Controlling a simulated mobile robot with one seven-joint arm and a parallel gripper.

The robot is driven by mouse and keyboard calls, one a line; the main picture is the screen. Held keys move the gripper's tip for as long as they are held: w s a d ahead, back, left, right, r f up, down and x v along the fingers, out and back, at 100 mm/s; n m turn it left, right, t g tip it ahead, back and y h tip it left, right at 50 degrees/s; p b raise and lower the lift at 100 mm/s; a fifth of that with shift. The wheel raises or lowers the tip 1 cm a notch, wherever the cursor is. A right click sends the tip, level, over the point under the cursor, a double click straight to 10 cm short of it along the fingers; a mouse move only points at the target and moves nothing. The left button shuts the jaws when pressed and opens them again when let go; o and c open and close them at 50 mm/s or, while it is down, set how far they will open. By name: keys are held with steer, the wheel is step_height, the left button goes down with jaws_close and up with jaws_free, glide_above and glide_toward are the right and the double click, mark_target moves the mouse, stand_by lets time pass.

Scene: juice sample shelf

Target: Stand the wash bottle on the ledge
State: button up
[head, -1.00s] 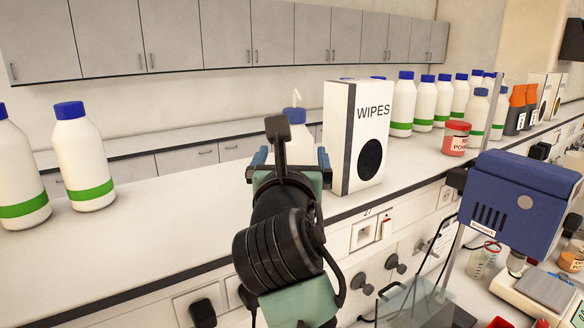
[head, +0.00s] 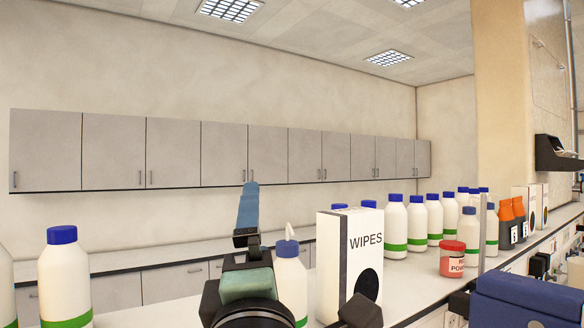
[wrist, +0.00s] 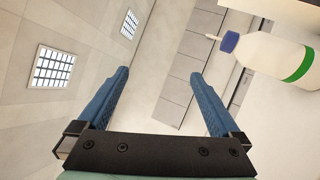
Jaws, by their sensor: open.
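The wash bottle (head: 291,277) is white with a blue cap and a thin spout. It stands upright on the white ledge (head: 415,288), just left of the wipes box; its base is hidden in the head view. My gripper (head: 249,205) points upward at the left of the bottle, its tips above the cap. In the wrist view my gripper (wrist: 160,75) has its two blue fingers wide apart with nothing between them. There the wash bottle (wrist: 270,55) lies outside the right finger, apart from it, with a green band showing.
The wipes box (head: 350,265) stands close to the right of the bottle. Several white bottles with blue caps (head: 394,228) and a red-lidded jar (head: 453,259) stand farther right. Another white bottle (head: 64,280) is at the left. Some ledge between it and my gripper is clear.

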steer(key=s+d+r+m+t+h, duration=0.1)
steer(key=s+d+r+m+t, duration=0.1)
steer(key=s+m, duration=0.5)
steer(key=s+d+r+m+t+h, duration=0.1)
steer(key=s+r+m, duration=0.4)
steer(key=m, duration=0.8)
steer(key=shift+s+d+r+m+t, duration=0.15)
steer(key=shift+s+d+m+t, duration=0.25)
steer(key=shift+s+t, duration=0.65)
steer(key=shift+d, duration=0.1)
